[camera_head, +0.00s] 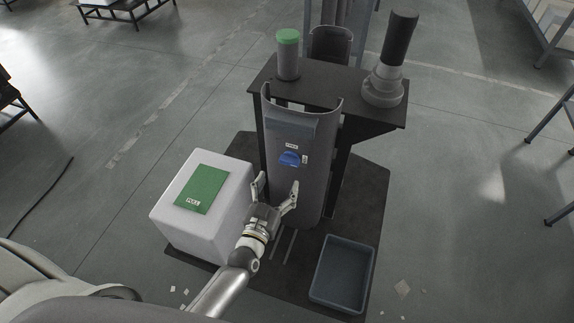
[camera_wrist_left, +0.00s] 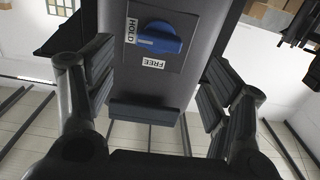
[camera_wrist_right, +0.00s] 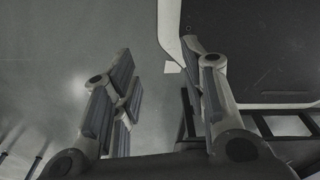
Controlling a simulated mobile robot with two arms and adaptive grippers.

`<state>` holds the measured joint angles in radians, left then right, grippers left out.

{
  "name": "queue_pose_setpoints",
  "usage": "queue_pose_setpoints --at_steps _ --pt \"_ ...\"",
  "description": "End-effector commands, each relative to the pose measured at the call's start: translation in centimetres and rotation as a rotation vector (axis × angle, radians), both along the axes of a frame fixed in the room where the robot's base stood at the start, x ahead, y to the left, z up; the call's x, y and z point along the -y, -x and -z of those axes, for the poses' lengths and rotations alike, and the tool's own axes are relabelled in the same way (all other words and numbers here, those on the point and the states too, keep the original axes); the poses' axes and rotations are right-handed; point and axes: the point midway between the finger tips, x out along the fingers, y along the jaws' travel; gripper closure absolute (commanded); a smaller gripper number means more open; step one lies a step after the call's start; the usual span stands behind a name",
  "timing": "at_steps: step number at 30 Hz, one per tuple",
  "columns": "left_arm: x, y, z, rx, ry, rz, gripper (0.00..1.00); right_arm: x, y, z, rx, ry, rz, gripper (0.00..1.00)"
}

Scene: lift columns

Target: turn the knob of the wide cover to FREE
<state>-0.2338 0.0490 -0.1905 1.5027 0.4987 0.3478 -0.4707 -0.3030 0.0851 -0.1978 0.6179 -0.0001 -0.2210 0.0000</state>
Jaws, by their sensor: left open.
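The wide cover (camera_head: 290,195) is a tall, grey, curved shell standing upright at the front of the dark stand. Its blue knob (camera_head: 289,158) sits on a dark plate, with one small label above it and one to its right. In the left wrist view, the knob (camera_wrist_left: 160,38) has its bar lying across the picture, in line with the HOLD label (camera_wrist_left: 131,30); the FREE label (camera_wrist_left: 154,62) is below. My left gripper (camera_head: 276,187) is open and empty, just in front of and below the knob, apart from it. My right gripper (camera_wrist_right: 160,85) is open and empty, away from the cover.
A white box (camera_head: 165,215) with a green PULL plate (camera_head: 203,189) stands left of the cover. A blue-grey tray (camera_head: 317,290) lies at front right. On the stand top (camera_head: 325,90) are a green-capped cylinder (camera_head: 288,60) and a dark-topped column (camera_head: 397,45).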

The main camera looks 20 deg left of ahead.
Motion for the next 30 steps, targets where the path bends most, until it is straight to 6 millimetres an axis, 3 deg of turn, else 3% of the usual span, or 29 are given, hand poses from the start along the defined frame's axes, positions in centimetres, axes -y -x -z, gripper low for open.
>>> queue_pose_setpoints --at_steps 5,12,17,26,30 --pt "0.2 -3.5 -0.1 0.002 0.0 0.001 0.25 -0.8 1.3 0.0 -0.019 -0.009 0.001 0.6" --pt "0.3 -6.7 0.1 -0.001 0.0 0.002 0.25 -1.2 -0.3 0.0 0.005 -0.014 0.0 0.6" --pt "0.3 -7.7 0.1 -0.002 0.001 0.002 0.25 -1.1 -1.2 -0.1 0.019 -0.014 0.0 0.6" --pt "0.3 -7.9 0.1 -0.002 0.0 0.002 0.25 -0.4 -0.8 0.0 0.012 -0.006 -0.003 0.6" --pt "0.3 -7.9 0.1 -0.002 0.0 0.001 0.4 -0.3 -0.3 0.0 0.004 -0.003 -0.001 0.6"
